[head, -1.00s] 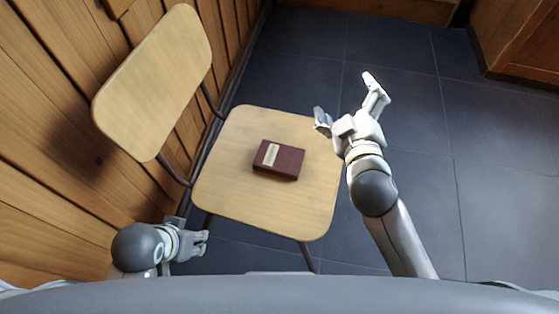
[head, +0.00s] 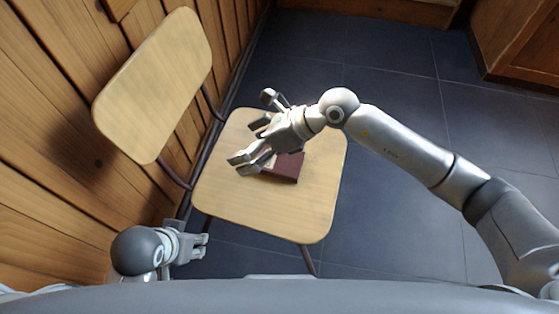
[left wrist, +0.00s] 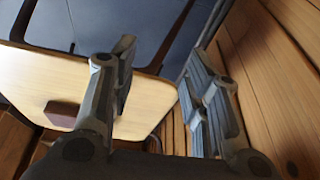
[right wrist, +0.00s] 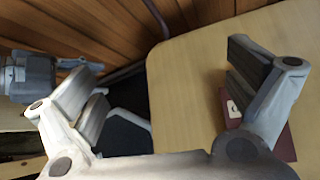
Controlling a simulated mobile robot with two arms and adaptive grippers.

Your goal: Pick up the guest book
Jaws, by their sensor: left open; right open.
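The guest book is a dark red book (head: 289,168) with a pale label, lying flat on the wooden chair seat (head: 235,197). In the head view my right gripper (head: 252,133) is open above it and hides much of it. In the right wrist view the book (right wrist: 284,143) is partly behind the right-hand finger, and nothing is between the fingers of the right gripper (right wrist: 165,85). My left gripper (head: 203,241) is open and empty, low at the left beside the chair. In the left wrist view the book (left wrist: 61,113) shows at the left, apart from the left gripper (left wrist: 155,90).
The chair backrest (head: 152,85) rises at the left, close to the wood-panelled wall (head: 50,120). Dark floor tiles (head: 400,95) lie open to the right. A wooden cabinet (head: 520,45) stands at the far right. The front of the seat is bare.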

